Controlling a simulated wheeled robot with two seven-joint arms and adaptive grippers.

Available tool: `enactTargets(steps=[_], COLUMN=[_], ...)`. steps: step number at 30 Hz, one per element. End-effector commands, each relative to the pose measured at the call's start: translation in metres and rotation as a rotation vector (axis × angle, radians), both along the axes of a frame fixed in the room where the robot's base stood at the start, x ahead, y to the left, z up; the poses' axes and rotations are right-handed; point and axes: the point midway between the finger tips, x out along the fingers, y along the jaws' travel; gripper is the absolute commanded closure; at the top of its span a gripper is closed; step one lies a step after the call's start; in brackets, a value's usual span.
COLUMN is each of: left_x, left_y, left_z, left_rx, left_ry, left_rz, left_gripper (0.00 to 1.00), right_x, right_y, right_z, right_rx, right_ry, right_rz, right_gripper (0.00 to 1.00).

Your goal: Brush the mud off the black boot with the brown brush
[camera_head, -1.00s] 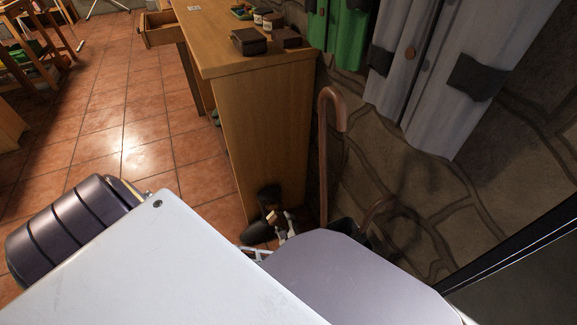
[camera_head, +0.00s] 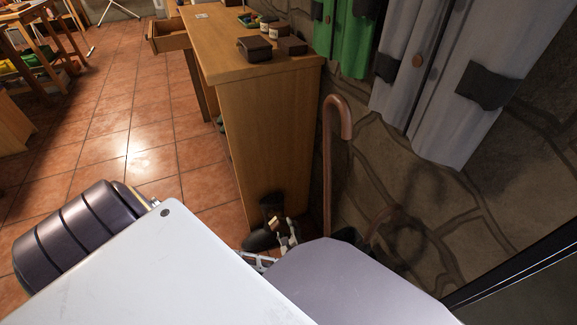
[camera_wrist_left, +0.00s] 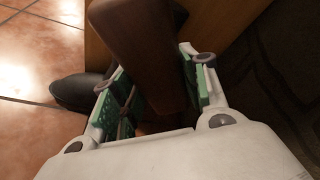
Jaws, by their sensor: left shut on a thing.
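The black boot (camera_head: 262,239) stands on the tiled floor against the end of the wooden desk, its toe pointing left. Its dark toe (camera_wrist_left: 76,92) also shows at the left of the left wrist view. My left gripper (camera_head: 279,236) is at the boot's right side, partly hidden behind my arm. In the left wrist view its green-padded fingers (camera_wrist_left: 158,96) are shut on the brown brush (camera_wrist_left: 143,48), which hides much of the boot. I cannot tell whether the brush touches the boot, and no mud is clear. My right gripper is out of view.
The wooden desk (camera_head: 262,125) rises beside the boot, with small boxes and jars on top and a drawer (camera_head: 169,40) open. A brown cane (camera_head: 330,160) leans by the stone wall to the right. Coats (camera_head: 425,80) hang there. Tiled floor (camera_head: 140,140) is free at left.

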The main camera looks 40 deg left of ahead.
Motion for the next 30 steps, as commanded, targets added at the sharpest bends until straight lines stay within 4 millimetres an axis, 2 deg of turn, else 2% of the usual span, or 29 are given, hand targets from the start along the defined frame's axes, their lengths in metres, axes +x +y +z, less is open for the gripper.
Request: enactTargets(steps=[18, 30], left_x=[0.017, 0.02], left_y=[0.04, 0.046], left_z=[0.0, 0.0], left_rx=[0.003, 0.0], left_ry=[-0.001, 0.0], left_rz=[0.0, 0.0], left_gripper=[0.75, 0.75], right_x=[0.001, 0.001], right_y=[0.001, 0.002], right_z=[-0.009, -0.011], right_rx=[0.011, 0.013], right_ry=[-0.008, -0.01], right_rz=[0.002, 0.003], right_gripper=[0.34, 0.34])
